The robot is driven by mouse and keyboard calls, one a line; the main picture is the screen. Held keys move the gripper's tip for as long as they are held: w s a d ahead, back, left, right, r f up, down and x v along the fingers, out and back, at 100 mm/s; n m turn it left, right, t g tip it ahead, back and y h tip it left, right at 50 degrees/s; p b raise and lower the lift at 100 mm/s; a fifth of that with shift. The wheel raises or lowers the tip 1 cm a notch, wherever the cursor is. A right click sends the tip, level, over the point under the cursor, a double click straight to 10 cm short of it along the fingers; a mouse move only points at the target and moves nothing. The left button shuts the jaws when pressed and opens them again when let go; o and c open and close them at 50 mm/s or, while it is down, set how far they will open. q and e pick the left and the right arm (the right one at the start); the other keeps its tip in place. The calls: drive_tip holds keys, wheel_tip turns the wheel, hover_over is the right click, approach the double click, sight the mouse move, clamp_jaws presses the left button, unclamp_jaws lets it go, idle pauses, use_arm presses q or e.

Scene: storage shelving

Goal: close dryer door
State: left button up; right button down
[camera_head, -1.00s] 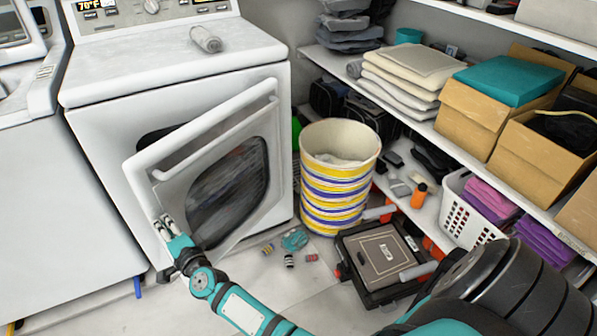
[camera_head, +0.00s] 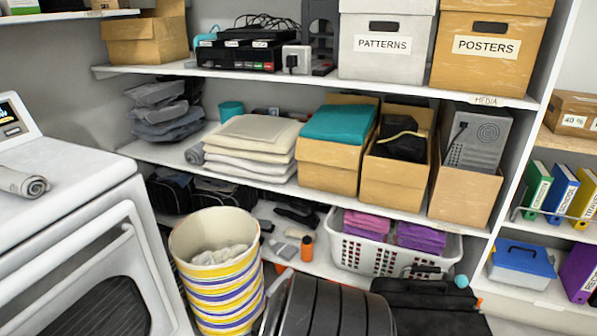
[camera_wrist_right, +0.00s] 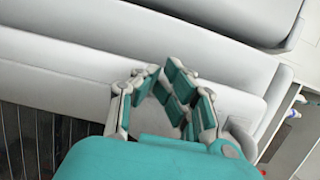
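The white dryer (camera_head: 60,185) stands at the left in the head view, cut off by the frame. Its door (camera_head: 85,290), with a bar handle (camera_head: 85,258) and dark window, looks flush or nearly flush with the front; I cannot tell if it is latched. In the right wrist view my right gripper (camera_wrist_right: 162,70) has bent fingers with teal pads. The tips are apart and nothing shows between them. It is over white bands that look like the dryer's front, with a dark ribbed surface at the left. Contact is unclear. My left gripper is out of view.
A striped bin (camera_head: 220,275) stands right of the dryer. A dark case (camera_head: 430,305) lies on the floor. A rolled towel (camera_head: 22,182) lies on the dryer.

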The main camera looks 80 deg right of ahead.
drive_tip(key=shift+w+d, duration=0.15)
drive_tip(key=shift+w, duration=0.05)
drive_tip(key=shift+r, duration=0.1)
drive_tip(key=shift+w, duration=0.1)
drive_tip(key=shift+r, duration=0.1)
